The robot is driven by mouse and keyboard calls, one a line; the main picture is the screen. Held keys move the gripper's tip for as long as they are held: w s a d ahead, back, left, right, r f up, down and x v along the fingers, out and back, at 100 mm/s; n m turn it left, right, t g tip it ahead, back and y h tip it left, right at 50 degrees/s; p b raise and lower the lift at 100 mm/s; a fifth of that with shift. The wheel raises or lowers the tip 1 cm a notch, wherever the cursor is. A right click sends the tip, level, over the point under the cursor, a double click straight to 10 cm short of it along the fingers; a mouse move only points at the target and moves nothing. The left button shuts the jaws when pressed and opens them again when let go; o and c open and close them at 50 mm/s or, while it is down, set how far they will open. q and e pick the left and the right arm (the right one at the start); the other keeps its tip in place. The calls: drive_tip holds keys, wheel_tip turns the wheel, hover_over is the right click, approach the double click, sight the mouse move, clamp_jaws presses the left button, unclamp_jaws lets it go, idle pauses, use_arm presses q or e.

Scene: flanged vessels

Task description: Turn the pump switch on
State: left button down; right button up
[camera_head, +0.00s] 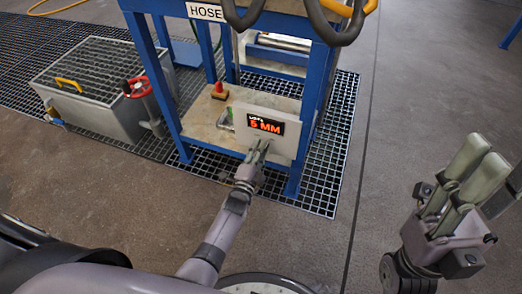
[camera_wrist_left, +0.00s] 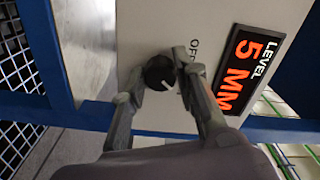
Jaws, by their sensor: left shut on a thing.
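The pump switch is a round black knob (camera_wrist_left: 158,72) with a white mark, on a pale panel (camera_wrist_left: 140,30). In the left wrist view the mark points down and right, and an OFF label sits to the right of the knob. My left gripper (camera_wrist_left: 160,76) is shut on the knob, one finger on each side. In the head view my left gripper (camera_head: 260,148) is at the panel's front (camera_head: 285,144), below the display, and hides the knob. My right gripper (camera_head: 487,152) is raised at the right, open and empty, away from the panel.
An orange display (camera_head: 266,124) reads LEVEL 5 MM. A blue frame (camera_head: 165,85) with a HOSE sign (camera_head: 205,12) surrounds the panel. A grey grated tank (camera_head: 95,110) with a red wheel (camera_head: 135,88) stands left.

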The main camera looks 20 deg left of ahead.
idle(0.5)
use_arm(q)
drive_tip(key=c, duration=1.2)
unclamp_jaws()
drive_tip(key=shift+c, duration=0.2)
drive_tip(key=shift+s, duration=0.1)
drive_tip(key=s, duration=1.2)
drive_tip(key=shift+a, duration=0.15)
drive_tip(key=shift+w, duration=0.1)
